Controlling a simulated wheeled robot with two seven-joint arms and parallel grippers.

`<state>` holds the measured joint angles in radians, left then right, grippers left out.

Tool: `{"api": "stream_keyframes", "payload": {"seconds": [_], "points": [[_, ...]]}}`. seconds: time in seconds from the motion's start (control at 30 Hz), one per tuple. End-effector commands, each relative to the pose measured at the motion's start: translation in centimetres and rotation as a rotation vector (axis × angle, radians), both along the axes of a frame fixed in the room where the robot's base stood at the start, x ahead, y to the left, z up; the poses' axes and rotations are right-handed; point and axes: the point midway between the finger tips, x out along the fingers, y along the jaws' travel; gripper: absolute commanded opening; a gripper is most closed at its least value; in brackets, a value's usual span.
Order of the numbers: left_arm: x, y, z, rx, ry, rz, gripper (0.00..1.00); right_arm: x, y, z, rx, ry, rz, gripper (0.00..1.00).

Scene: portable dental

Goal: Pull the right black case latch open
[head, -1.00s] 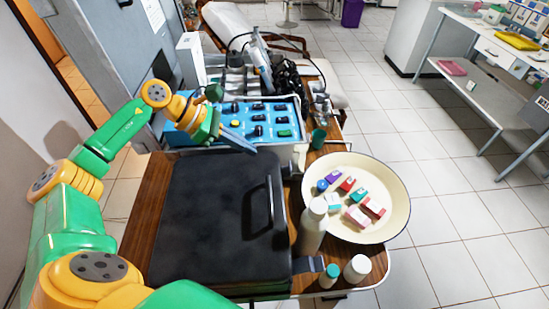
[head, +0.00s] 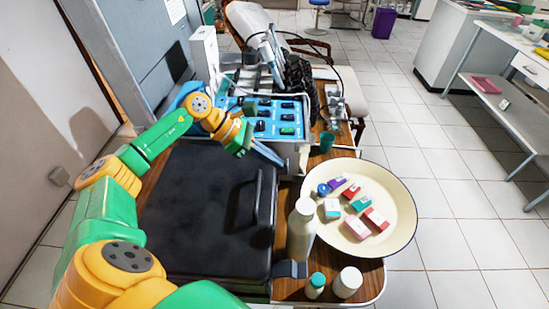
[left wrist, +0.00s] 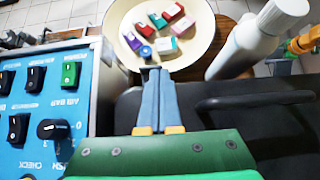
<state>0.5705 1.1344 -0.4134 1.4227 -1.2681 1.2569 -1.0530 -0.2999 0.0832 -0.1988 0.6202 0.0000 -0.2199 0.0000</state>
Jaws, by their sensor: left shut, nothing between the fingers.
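The black case (head: 200,215) lies closed on the wooden cart top, with its handle (head: 259,200) along the right side. A dark latch tab (head: 290,269) sticks out at the case's near right corner. The latch at the far right corner cannot be made out behind my fingers. My left gripper (head: 279,161) is shut and empty, its blue-grey fingers pointing down and right at that far right corner. In the left wrist view the shut fingers (left wrist: 156,76) lie between the blue panel and the case handle (left wrist: 255,101); contact cannot be judged.
A blue control panel (head: 264,118) stands just behind the case. A white bottle (head: 301,230) stands close to the case's right side, beside a cream bowl (head: 395,215) holding several small boxes. Two small bottles, one teal-capped (head: 315,286) and one white-capped (head: 347,283), stand near the front edge.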

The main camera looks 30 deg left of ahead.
Motion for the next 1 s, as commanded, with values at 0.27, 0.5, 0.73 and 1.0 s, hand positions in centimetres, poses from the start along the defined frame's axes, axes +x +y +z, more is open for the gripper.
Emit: {"api": "stream_keyframes", "payload": {"seconds": [0.27, 0.5, 0.73, 1.0], "points": [[0.2, -0.4, 0.2, 0.046, 0.028, -0.001, 0.00, 0.0, 0.6, 1.0, 0.009, 0.000, -0.002, 0.00], [0.4, -0.7, 0.2, 0.078, 0.048, -0.001, 0.00, 0.0, 0.5, 1.6, 0.008, 0.001, -0.001, 0.00], [0.7, -1.1, 0.3, 0.117, 0.071, -0.001, 0.00, 0.0, 0.3, 2.4, 0.004, 0.001, 0.000, 0.00], [1.0, -1.6, 0.3, 0.172, 0.106, -0.001, 0.00, 0.0, 0.1, 3.4, 0.002, 0.000, 0.001, 0.00]]}}
